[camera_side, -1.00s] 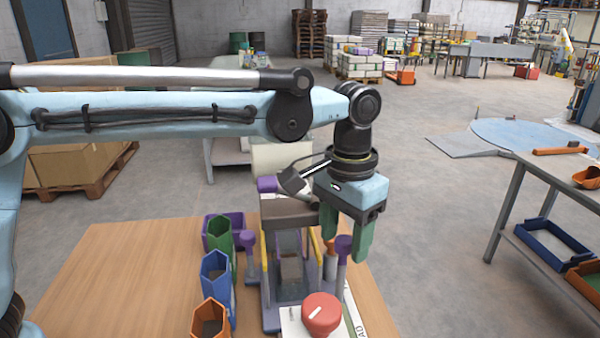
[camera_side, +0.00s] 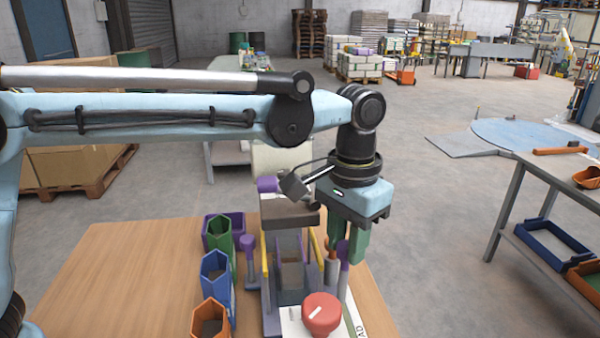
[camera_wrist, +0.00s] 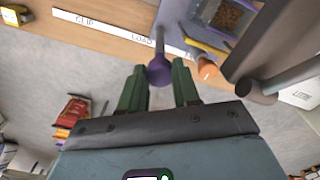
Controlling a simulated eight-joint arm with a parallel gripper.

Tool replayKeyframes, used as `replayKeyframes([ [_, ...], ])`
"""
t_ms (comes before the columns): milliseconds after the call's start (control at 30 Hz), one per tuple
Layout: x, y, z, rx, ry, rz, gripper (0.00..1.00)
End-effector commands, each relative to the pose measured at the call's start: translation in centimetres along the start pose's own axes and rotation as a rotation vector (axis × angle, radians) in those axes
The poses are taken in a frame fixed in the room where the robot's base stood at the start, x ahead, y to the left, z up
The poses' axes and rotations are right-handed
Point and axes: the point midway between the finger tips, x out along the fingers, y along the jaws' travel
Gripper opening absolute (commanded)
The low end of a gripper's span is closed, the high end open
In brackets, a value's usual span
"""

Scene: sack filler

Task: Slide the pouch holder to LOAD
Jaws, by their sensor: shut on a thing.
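The pouch holder (camera_side: 292,276) is a grey carriage with yellow side strips, standing on the wooden table below the filler spout. Purple knobs on posts stand at its left (camera_side: 248,240) and right (camera_side: 342,250). My gripper (camera_side: 347,254) points down with its green fingers at the right purple knob, partly hiding it. In the wrist view my gripper (camera_wrist: 160,75) has a finger on each side of the purple knob (camera_wrist: 160,71) and is shut on it. A white strip (camera_wrist: 133,36) beside the knob reads CLIP and LOAD.
An orange-topped post (camera_side: 332,250) is close beside the fingers. The table's left part is clear.

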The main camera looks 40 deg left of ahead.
Motion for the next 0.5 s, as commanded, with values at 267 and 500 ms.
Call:
replayKeyframes([
  [267, -0.1, 7.1, 4.1, 0.011, -0.003, 0.003, 0.0],
  [500, -0.1, 10.1, 5.9, 0.005, -0.002, 0.003, 0.0],
])
